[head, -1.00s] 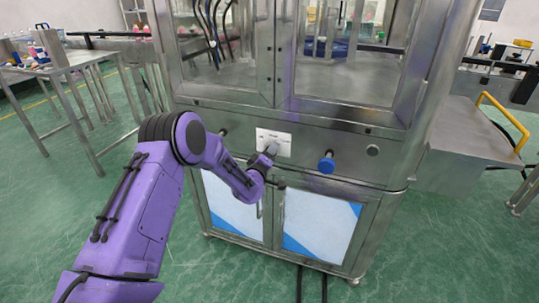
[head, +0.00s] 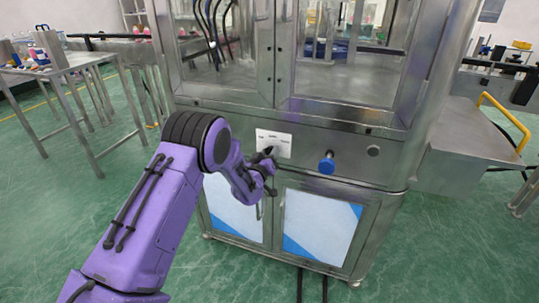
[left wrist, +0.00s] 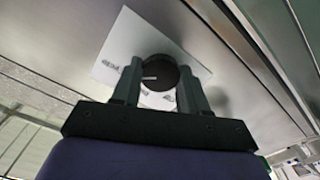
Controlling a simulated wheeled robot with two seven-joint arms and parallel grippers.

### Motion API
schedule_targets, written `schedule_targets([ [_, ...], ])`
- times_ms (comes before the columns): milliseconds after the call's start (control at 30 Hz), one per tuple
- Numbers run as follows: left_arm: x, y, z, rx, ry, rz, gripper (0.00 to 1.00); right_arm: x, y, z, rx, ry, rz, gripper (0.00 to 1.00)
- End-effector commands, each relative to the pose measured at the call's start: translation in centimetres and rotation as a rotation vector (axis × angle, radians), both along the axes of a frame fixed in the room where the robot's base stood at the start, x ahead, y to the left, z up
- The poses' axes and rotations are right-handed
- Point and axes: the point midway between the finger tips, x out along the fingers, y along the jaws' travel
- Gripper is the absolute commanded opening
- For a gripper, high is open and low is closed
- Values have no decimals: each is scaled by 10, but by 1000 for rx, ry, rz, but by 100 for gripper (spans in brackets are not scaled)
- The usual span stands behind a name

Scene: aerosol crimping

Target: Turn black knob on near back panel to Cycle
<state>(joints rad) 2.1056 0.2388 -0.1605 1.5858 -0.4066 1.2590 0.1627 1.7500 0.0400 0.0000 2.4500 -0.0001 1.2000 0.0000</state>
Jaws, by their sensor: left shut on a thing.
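The black knob (left wrist: 160,73) sits on a white label plate (left wrist: 118,50) on the steel panel. In the head view the left gripper (head: 270,168) is at the lower edge of the white label plate (head: 274,142), and the knob is mostly hidden there. My right gripper is in neither view.
Cabinet doors (head: 318,223) are below, glazed doors above. A steel table (head: 75,63) stands at the left; the green floor around is clear.

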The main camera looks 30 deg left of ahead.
Motion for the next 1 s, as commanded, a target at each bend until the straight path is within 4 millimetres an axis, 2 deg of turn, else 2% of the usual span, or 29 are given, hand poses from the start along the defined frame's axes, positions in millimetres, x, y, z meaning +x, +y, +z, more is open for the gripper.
schedule_targets([
  [400,-1,0,-2,10,6,-1,13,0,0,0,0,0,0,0],
  [433,-1,0,-2,10,6,-1,50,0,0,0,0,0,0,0],
  [500,-1,0,-2,9,6,-1,69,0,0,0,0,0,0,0],
  [833,-4,-1,-1,7,4,-1,69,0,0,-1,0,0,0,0],
  [1000,-34,-9,-2,7,7,-1,69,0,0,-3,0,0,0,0],
])
